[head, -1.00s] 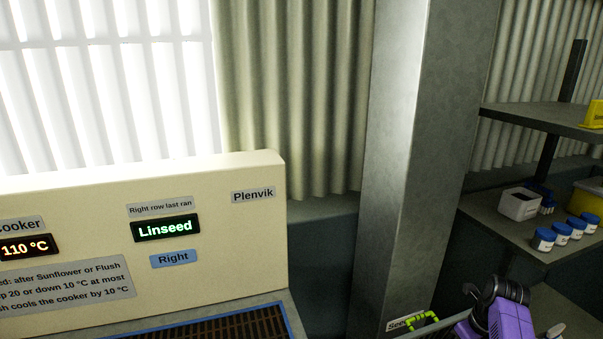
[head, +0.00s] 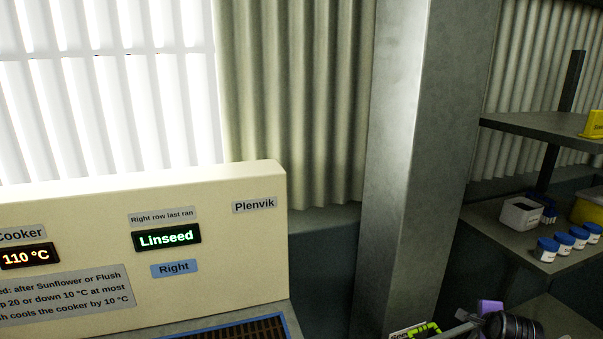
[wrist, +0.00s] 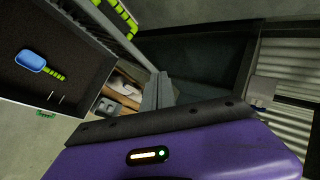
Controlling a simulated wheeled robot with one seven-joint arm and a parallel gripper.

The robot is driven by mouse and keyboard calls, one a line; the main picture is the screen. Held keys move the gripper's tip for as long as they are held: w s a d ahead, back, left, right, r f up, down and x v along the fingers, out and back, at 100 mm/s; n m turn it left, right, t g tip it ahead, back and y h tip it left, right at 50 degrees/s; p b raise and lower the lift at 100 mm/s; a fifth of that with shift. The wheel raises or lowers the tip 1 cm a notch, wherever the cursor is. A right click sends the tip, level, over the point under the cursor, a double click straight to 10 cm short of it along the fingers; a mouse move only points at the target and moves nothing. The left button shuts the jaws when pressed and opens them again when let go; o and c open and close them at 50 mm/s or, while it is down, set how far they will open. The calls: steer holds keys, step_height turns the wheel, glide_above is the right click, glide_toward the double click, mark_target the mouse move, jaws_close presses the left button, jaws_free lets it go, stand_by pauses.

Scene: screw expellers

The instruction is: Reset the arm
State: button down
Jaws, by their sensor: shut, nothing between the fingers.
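My gripper (wrist: 158,92) shows in the wrist view, its two grey fingers together with nothing between them. The purple hand behind them fills the bottom of that view, with a small lit indicator on it. In the head view only a purple and black part of my arm shows at the lower right edge; the gripper cannot be made out there.
A cream panel (head: 90,205) reads Linseed and 110 °C, with a dark grate (head: 240,330) below. A grey column (head: 410,150) stands beside shelves holding blue-lidded jars (head: 564,239) and a white bin (head: 520,213). The wrist view shows a dark tray (wrist: 72,55) with a blue scoop (wrist: 31,62).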

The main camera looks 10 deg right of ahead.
steer(key=s+a+r+n+t, duration=0.35)
steer(key=s+a+n, duration=0.55)
steer(key=a, duration=0.3)
steer(key=s+a+r+n+t, duration=0.2)
steer(key=s+a+n+t, duration=0.2)
steer(key=s+a+n, duration=0.55)
steer(key=s+a+r+n+y, duration=0.2)
steer(key=s+a+r, duration=0.1)
steer(key=s+a, duration=0.6)
steer(key=s+a+r+n+y, duration=0.3)
steer(key=s+a, duration=0.6)
steer(key=s, duration=0.7)
steer(key=shift+s+a+r+g, duration=0.15)
steer(key=shift+s+g, duration=0.05)
steer(key=shift+g, duration=0.25)
